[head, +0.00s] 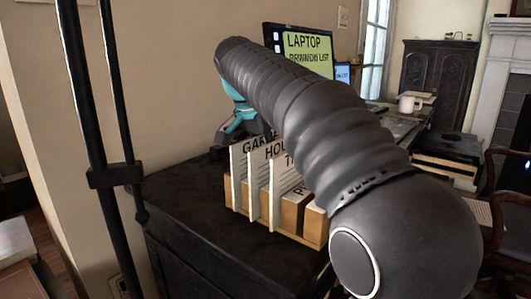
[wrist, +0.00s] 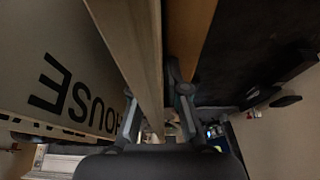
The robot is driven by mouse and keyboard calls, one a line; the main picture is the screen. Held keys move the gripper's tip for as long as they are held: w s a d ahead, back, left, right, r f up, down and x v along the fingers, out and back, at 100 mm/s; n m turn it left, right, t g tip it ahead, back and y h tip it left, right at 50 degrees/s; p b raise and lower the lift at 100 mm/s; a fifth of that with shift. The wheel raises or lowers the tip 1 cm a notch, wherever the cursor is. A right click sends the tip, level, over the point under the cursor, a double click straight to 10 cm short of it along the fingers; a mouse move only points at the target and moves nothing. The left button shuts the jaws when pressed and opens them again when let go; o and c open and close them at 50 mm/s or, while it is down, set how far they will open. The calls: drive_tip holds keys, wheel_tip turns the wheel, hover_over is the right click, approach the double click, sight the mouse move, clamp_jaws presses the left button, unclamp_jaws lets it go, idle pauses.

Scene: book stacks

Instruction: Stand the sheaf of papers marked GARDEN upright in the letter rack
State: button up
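The letter rack (head: 312,226) is wooden and stands on the dark cabinet. The GARDEN sheaf (head: 238,179) stands upright at the rack's left end, its lower edge level with its neighbours.
The HOUSE sheaf (head: 255,192) stands right beside GARDEN and also shows in the wrist view (wrist: 50,60). The dark cabinet top (head: 185,190) is clear to the left. A screen (head: 305,50) and a mug (head: 408,103) are behind.

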drive_tip(key=shift+o, duration=1)
drive_tip(key=shift+v, duration=6)
